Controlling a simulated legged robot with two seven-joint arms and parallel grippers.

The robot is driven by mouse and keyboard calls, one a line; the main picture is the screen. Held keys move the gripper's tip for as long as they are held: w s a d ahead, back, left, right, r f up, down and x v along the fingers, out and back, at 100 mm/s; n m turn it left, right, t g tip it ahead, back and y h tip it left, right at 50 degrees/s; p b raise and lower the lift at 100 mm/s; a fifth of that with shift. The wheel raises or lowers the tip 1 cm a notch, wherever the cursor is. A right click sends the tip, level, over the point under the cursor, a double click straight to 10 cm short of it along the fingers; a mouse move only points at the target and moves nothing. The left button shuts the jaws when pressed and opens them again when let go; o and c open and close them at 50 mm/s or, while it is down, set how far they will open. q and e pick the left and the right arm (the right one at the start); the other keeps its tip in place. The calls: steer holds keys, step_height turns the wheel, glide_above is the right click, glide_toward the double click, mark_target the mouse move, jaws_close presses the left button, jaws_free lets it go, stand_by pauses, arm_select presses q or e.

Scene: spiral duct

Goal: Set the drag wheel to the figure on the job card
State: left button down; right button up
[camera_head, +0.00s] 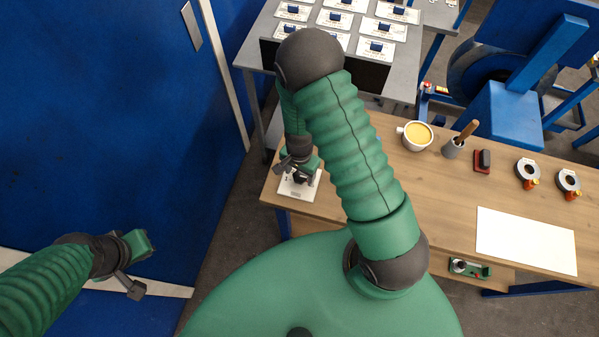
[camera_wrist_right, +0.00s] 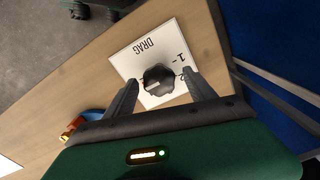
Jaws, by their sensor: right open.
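The drag wheel (camera_wrist_right: 158,80) is a dark, lobed knob on a white plate (camera_wrist_right: 126,62) marked "DRAG", with a "1" and tick marks partly visible. In the head view the plate (camera_head: 312,192) lies at the bench's left end, and my gripper mostly covers the wheel. My right gripper (camera_head: 298,172) is over it; in the wrist view its open fingers (camera_wrist_right: 161,77) stand on either side of the wheel. I cannot tell whether they touch it. My left gripper (camera_head: 135,266) hangs at lower left, away from the bench, its jaws unclear. No readable job card figure shows.
A blank-looking white sheet (camera_head: 526,241) lies on the wooden bench (camera_head: 450,200). Behind it are a cup (camera_head: 417,135), a grey holder (camera_head: 453,148), a red-black block (camera_head: 482,161) and two ring-shaped parts (camera_head: 528,171). A blue wall (camera_head: 100,120) bounds the left.

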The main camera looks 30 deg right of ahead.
mark_target(299, 176)
step_height(299, 176, up, 17)
steer(key=shift+f+p, duration=0.15)
steer(key=shift+p, duration=0.2)
steer(key=s+a+f+n+t+b, duration=0.2)
steer(key=n+b, duration=0.6)
steer(key=n, duration=0.5)
steer(key=s+a+f, duration=0.1)
steer(key=s+a, duration=0.1)
steer(key=shift+s+a+f+t+b, duration=0.25)
steer(key=shift+s+a+t+b, duration=0.05)
steer(key=shift+a, duration=0.1)
